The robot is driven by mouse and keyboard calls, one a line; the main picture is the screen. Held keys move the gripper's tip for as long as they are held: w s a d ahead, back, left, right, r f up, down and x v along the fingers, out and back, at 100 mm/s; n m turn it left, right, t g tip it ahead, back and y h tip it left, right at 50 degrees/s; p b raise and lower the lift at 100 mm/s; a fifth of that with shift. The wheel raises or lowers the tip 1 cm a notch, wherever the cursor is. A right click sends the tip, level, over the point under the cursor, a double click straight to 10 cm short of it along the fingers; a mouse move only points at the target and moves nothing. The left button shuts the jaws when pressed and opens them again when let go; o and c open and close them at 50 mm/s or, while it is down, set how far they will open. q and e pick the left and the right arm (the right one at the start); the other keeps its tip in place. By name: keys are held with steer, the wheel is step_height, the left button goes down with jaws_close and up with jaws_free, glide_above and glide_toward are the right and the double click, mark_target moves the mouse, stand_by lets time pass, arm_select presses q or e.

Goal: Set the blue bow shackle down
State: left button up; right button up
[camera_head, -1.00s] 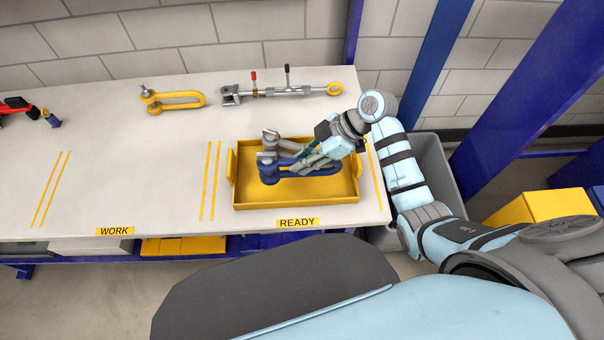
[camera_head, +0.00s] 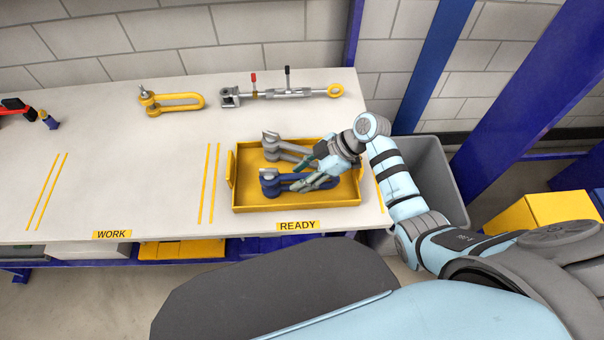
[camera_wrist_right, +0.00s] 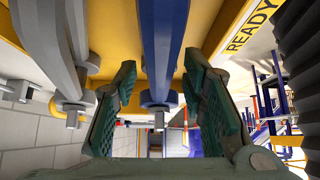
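The blue bow shackle (camera_head: 270,184) lies in the yellow tray (camera_head: 296,202) at READY, in front of a grey shackle (camera_head: 275,147). My right gripper (camera_head: 299,176) is over the blue shackle's bow. In the right wrist view, the blue shackle (camera_wrist_right: 160,40) runs between the two green-padded fingers (camera_wrist_right: 158,72). The fingers stand apart with a visible gap on each side of it. The grey shackle (camera_wrist_right: 64,45) is left of the fingers there. Part of the blue bow is hidden by the gripper in the head view. My left gripper is not in view.
Behind the tray on the bench lie a yellow shackle (camera_head: 180,100) and a long turnbuckle (camera_head: 290,93). A red and black item (camera_head: 15,105) is at the far left. A grey bin (camera_head: 440,170) stands right of the bench. The WORK area of the bench is clear.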

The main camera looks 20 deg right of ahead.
steer(key=shift+r, duration=0.1)
steer(key=shift+d+r, duration=0.2)
steer(key=shift+r, duration=0.05)
steer(key=p+v, duration=0.1)
steer(key=v, duration=1)
steer(key=shift+d+r, duration=0.2)
steer(key=shift+a, duration=0.1)
